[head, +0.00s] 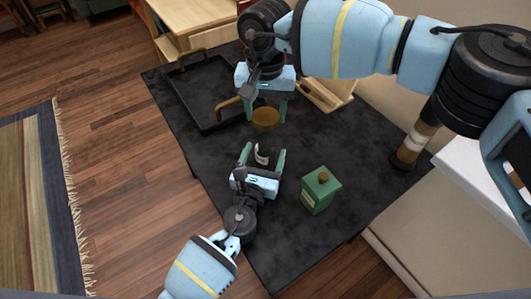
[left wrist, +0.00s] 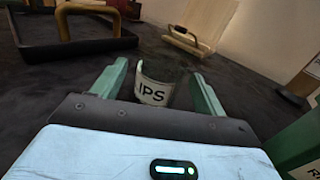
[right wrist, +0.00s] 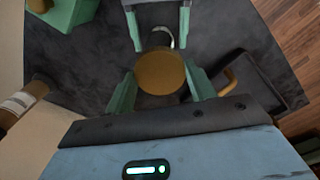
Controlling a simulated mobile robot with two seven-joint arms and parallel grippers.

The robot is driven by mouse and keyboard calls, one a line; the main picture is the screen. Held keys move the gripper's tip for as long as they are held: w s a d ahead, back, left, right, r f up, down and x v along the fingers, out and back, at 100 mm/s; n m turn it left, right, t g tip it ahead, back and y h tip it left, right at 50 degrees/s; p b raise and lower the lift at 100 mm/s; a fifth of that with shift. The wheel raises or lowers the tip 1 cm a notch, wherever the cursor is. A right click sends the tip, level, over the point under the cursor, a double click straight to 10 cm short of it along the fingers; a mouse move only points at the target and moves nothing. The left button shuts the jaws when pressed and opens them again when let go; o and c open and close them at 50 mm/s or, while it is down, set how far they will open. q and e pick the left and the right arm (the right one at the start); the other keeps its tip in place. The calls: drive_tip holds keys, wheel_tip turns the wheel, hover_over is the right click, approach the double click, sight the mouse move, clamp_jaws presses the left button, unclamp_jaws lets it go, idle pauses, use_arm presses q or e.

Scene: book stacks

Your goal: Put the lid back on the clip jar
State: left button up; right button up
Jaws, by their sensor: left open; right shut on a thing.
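The clip jar (head: 263,155) is a dark glass jar with a white label, upright on the dark table. In the left wrist view the jar (left wrist: 154,88) shows the letters "IPS". My left gripper (head: 263,157) is open, with a finger on either side of the jar; I cannot tell if they touch it. The round brown lid (head: 265,119) is between the fingers of my right gripper (head: 267,108), which is shut on it. In the right wrist view the lid (right wrist: 160,73) hides most of the jar. The lid is apart from the jar, above and behind it.
A green canister (head: 318,192) with a brown knob stands right of the jar. A black tray (head: 190,98) with brown handles lies at the back left. A wooden stand (head: 328,97) is at the back, and a brown-and-white cylinder (head: 413,145) is at the right edge.

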use_arm(q)
drive_tip(key=shift+x, duration=0.85)
drive_tip(key=shift+c, duration=0.4)
drive_tip(key=c, duration=1.4)
use_arm(e)
hover_over(265, 134)
drive_tip(key=s, duration=0.2)
drive_tip(key=shift+s+f, duration=0.2)
drive_tip(key=shift+f, duration=2.3)
drive_tip(key=shift+f, duration=0.9)
drive_tip(key=shift+f, duration=0.55)
